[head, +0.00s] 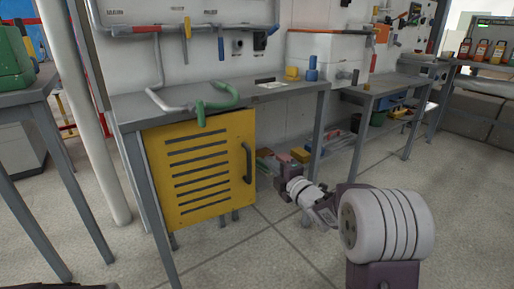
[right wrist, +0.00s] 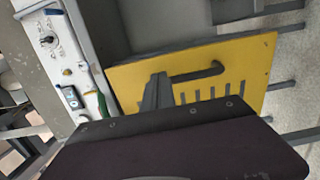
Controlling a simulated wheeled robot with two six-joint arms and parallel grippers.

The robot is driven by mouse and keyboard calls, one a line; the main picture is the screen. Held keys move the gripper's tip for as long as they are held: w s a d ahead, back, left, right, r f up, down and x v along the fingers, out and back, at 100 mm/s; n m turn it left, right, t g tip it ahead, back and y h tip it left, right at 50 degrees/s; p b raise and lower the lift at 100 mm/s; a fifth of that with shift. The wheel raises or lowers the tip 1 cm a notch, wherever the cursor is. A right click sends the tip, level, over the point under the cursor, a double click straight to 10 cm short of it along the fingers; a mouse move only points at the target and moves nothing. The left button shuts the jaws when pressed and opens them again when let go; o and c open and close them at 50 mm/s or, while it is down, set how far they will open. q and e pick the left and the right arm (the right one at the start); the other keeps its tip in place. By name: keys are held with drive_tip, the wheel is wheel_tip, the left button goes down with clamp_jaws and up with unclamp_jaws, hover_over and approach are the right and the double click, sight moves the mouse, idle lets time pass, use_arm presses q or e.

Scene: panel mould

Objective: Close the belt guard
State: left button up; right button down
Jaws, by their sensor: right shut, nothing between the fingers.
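The belt guard (head: 208,195) is a yellow panel with dark horizontal slots, under the grey bench at the left of the head view. Its dark bar handle (head: 247,162) is near its right edge. The head view does not clearly show how far the guard stands open. My right gripper (head: 270,165) is low, just right of the handle and apart from it, shut and empty. In the right wrist view the shut fingers (right wrist: 156,94) show in front of the yellow guard (right wrist: 255,65), beside the handle (right wrist: 198,73). My left gripper is not in view.
Small coloured boxes (head: 300,156) lie low behind my gripper. The tiled floor in front of the guard is clear.

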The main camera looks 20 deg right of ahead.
sight(253, 146)
drive_tip(key=b+x, duration=0.2)
drive_tip(key=x, duration=0.7)
drive_tip(key=shift+w+a+b, duration=0.1)
drive_tip(key=shift+w+b, duration=0.15)
drive_tip(key=shift+b, duration=0.05)
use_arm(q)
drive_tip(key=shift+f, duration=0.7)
use_arm(e)
drive_tip(key=shift+w, duration=0.1)
